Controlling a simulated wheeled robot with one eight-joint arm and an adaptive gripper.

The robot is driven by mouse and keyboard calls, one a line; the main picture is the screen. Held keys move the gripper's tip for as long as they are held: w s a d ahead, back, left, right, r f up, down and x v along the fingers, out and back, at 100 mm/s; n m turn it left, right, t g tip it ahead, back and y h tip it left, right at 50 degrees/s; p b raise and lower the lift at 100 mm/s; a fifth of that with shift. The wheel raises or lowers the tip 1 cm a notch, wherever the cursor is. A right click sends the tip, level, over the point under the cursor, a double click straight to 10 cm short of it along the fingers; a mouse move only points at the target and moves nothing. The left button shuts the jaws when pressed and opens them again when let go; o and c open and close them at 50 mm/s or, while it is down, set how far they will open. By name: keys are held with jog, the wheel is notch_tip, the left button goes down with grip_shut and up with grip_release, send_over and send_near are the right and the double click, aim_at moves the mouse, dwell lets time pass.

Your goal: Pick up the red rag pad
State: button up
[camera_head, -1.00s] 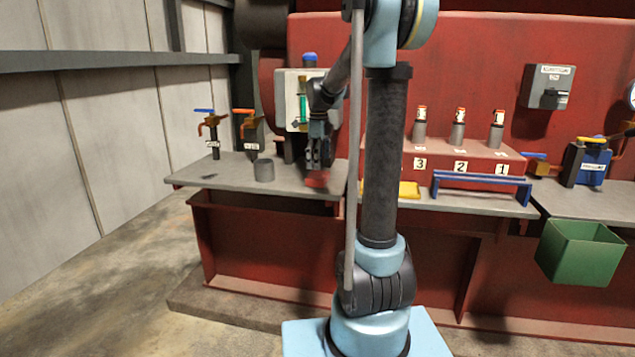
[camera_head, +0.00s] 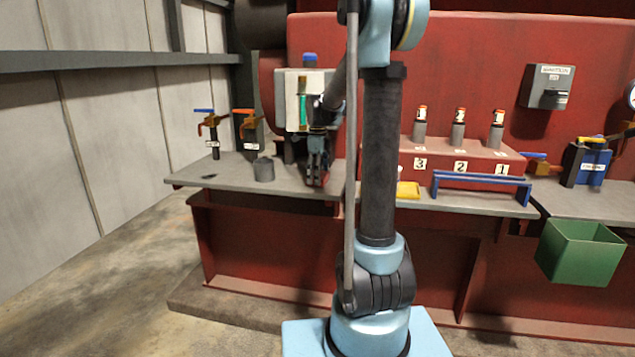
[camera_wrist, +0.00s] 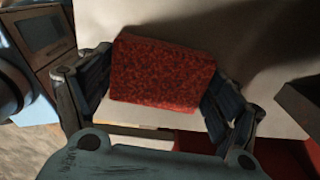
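The red rag pad (camera_wrist: 162,74) is a flat, speckled red block. In the wrist view it lies between the two fingers of my gripper (camera_wrist: 160,88), one at its left edge and one at its right edge. The fingers are spread about as wide as the pad; I cannot tell whether they press on it. In the head view my gripper (camera_head: 317,178) points down at the left bench top (camera_head: 225,174), and it hides most of the pad.
A grey cup (camera_head: 263,170) stands left of my gripper. Valves with blue and orange handles stand farther left. A yellow pad (camera_head: 408,190) and a blue rail (camera_head: 481,186) are to the right. A green bin (camera_head: 578,252) hangs at the bench front.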

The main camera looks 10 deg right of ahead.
notch_tip(320, 180, up, 10)
dwell(0.8)
